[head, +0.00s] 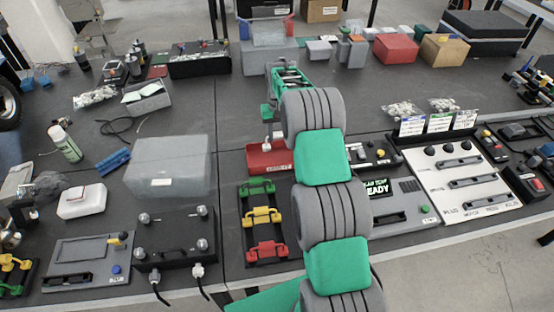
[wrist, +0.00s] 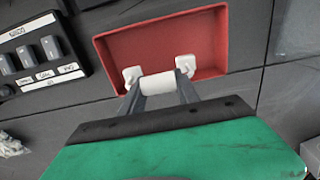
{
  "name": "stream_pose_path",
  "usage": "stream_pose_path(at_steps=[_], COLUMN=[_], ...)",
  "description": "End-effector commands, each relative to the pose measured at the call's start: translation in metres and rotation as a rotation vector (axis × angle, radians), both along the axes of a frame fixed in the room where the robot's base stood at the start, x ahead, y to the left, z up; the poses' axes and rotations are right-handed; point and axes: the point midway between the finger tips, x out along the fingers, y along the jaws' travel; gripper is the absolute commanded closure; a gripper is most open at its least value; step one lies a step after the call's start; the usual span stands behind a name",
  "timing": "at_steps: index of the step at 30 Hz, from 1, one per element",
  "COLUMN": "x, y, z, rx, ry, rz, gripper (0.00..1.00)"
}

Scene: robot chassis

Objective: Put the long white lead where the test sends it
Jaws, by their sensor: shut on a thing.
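My gripper (wrist: 158,92) is shut on a white lead (wrist: 158,84), a thick white bar with a white plug at each end. The lead lies over the red tray (wrist: 205,25), near its front edge in the wrist view. I cannot tell whether it touches the tray. In the head view my gripper (head: 267,138) is at the back edge of the red tray (head: 268,158), which otherwise looks empty. The grey tester (head: 403,213) stands to the right, partly behind my arm.
A rack of green, yellow and red leads (head: 263,215) stands in front of the tray. A white slotted panel (head: 465,180) with cards above it is at right. A translucent box (head: 168,165) and a black plug box (head: 175,238) are at left. Bench behind the tray is fairly clear.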

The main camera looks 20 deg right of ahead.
Motion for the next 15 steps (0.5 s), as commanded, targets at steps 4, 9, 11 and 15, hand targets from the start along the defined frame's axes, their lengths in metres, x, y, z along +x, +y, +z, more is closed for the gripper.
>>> stream_pose_path(at_steps=[4,9,11,15], x=[0.0,0.0,0.0,0.0], y=[0.0,0.0,0.0,0.0], z=[-0.02,-0.022,-0.021,-0.021], rx=[0.0,0.0,0.0,0.0], ry=[0.001,-0.001,0.0,0.0], rz=[0.001,0.001,0.001,0.001], gripper=[1.0,1.0,1.0,0.55])
